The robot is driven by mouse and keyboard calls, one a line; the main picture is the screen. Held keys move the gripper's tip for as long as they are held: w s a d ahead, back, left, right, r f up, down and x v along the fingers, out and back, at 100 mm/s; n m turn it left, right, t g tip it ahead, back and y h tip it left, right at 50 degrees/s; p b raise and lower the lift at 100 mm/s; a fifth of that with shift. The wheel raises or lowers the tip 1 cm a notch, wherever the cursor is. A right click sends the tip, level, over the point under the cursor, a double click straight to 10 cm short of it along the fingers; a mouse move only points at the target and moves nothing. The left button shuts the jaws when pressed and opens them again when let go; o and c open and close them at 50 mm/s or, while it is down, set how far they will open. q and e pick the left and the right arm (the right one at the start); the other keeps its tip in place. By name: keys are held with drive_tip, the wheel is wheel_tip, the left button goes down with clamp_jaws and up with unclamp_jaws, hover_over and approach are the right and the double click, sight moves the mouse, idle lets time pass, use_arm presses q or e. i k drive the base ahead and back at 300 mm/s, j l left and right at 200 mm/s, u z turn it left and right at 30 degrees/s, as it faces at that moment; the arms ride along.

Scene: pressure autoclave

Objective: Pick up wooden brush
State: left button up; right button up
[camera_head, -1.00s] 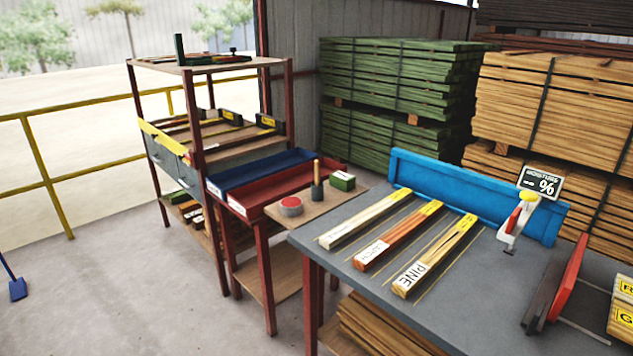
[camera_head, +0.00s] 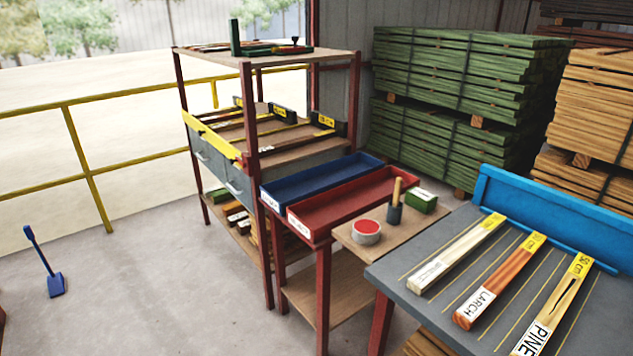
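A wooden-handled item, likely the wooden brush (camera_head: 397,190), stands upright with its lower end at a small dark cup-like part (camera_head: 395,214). I cannot tell whether that part is a cup or the brush's own head. It is on a small wooden side table (camera_head: 350,240), between a round tin with a red top (camera_head: 366,232) and a green box (camera_head: 423,201). Neither of my grippers is in view.
A grey workbench (camera_head: 405,305) with labelled boards is at the right. Red (camera_head: 335,203) and blue (camera_head: 300,185) trays lie behind the side table. A shelf rack (camera_head: 250,120) stands behind them.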

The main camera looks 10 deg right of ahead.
sight(397, 196)
drive_tip(key=i+j+u, duration=0.2)
drive_tip(key=i, duration=0.6)
drive_tip(key=i+j+u, duration=0.15)
drive_tip(key=i, duration=0.65)
